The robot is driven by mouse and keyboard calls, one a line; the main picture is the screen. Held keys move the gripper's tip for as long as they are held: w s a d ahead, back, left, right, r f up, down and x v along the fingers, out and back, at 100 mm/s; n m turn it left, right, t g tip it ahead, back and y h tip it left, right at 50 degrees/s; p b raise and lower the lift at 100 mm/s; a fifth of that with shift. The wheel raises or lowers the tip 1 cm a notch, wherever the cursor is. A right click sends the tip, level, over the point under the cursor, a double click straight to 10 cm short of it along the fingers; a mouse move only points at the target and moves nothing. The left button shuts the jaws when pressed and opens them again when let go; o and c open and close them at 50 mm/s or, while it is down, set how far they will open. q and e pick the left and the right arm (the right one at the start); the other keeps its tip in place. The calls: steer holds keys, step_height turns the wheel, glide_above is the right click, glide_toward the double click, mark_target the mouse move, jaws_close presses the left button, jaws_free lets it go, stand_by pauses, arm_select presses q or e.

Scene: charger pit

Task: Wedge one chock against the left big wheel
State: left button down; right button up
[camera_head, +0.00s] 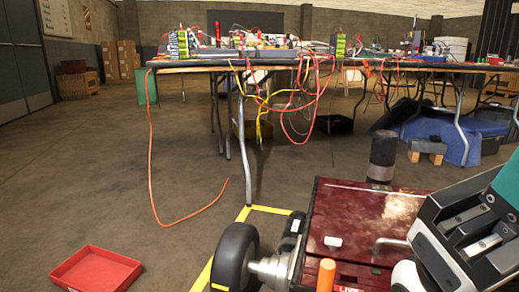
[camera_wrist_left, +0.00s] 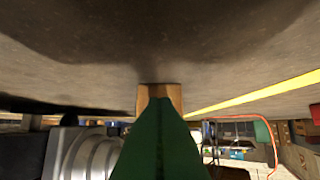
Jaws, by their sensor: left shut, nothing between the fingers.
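The left big wheel (camera_head: 237,258) has a black tyre and a metal hub at the left side of a dark red machine (camera_head: 365,222). In the left wrist view, which shows the floor at the top, my left gripper (camera_wrist_left: 160,103) has its green fingers shut and empty. A tan wooden block (camera_wrist_left: 175,92), seemingly a chock, is at the floor just beyond the fingertips, mostly hidden by them. Contact between block and tyre cannot be made out. A silver hub-like part (camera_wrist_left: 82,150) shows beside the fingers. My left gripper is outside the head view, and so are any right fingers.
A red tray (camera_head: 96,270) lies on the floor at lower left. Yellow floor tape (camera_head: 265,210) runs by the machine. A table (camera_head: 230,66) with hanging cables stands behind. An orange cable (camera_head: 153,170) trails onto the floor. The left floor is mostly clear.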

arm_select(q)
steer(key=shift+w, duration=0.15)
steer(key=shift+w+d, duration=0.1)
steer(key=shift+w, duration=0.05)
steer(key=shift+w+d, duration=0.3)
steer(key=shift+w, duration=0.7)
steer(key=shift+w+d, duration=0.3)
steer(key=shift+w, duration=0.65)
stand_by(0.9)
steer(key=shift+p+v, duration=1.15)
steer(key=shift+p, duration=0.1)
steer(key=shift+p+v, duration=1.45)
steer(key=shift+v, duration=0.35)
